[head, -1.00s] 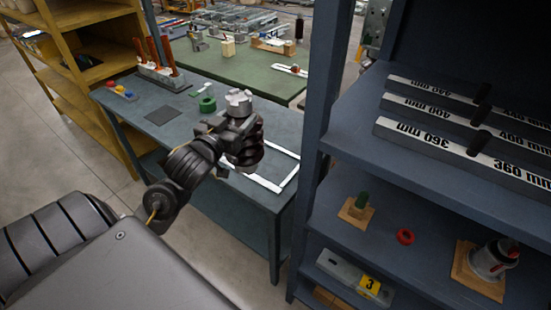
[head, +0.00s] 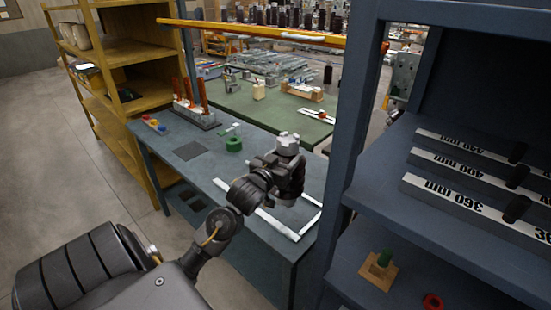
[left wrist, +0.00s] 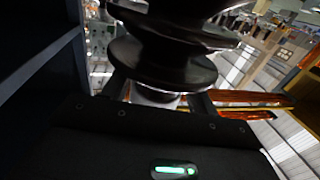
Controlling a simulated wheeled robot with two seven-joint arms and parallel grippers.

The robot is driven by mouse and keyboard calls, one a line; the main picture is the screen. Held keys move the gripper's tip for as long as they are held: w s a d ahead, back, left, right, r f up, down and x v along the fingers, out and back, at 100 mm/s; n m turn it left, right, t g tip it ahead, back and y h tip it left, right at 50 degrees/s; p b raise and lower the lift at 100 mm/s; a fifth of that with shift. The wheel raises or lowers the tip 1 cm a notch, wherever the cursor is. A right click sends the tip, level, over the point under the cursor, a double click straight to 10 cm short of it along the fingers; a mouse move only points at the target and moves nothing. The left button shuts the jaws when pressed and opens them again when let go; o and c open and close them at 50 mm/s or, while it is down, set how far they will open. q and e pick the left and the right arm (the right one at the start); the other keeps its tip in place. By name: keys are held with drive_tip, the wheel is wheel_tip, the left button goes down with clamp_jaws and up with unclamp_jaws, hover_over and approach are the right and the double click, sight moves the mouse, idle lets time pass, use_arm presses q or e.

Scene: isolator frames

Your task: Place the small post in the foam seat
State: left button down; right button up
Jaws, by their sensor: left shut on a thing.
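My left gripper (head: 268,172) is shut on a dark ribbed post with a pale metal cap (head: 288,145), which I take as the small post. It is roughly upright, in front of the blue-grey bench from this view. In the left wrist view, the post's black discs (left wrist: 160,62) fill the upper middle, and the fingers are mostly hidden. Dark square pockets (head: 190,200) show in something below the bench top; I cannot tell whether this is the foam seat. My right gripper is out of view.
A blue shelf unit (head: 345,130) stands close on the right. Open floor (head: 70,180) lies at left.

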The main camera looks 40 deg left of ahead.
use_arm(q)
drive_tip(key=shift+w+a+f+p, duration=0.15)
drive_tip(key=shift+w+f+p, duration=0.1)
drive_tip(key=shift+w+f, duration=0.9)
drive_tip(key=shift+w+a+f+p, duration=0.15)
drive_tip(key=shift+w+f+p, duration=0.05)
drive_tip(key=shift+w+f, duration=0.85)
wheel_tip(320, 180, down, 3)
drive_tip(key=shift+w+r+p, duration=0.15)
drive_tip(key=shift+r+p, duration=0.05)
drive_tip(key=shift+p, duration=0.5)
drive_tip(key=shift+f, duration=0.45)
drive_tip(key=c, duration=0.8)
unclamp_jaws()
drive_tip(key=shift+f, duration=0.45)
drive_tip(key=shift+c, duration=0.2)
drive_tip(key=o, duration=0.4)
drive_tip(key=shift+s+d+r, duration=0.15)
drive_tip(key=shift+s, duration=0.15)
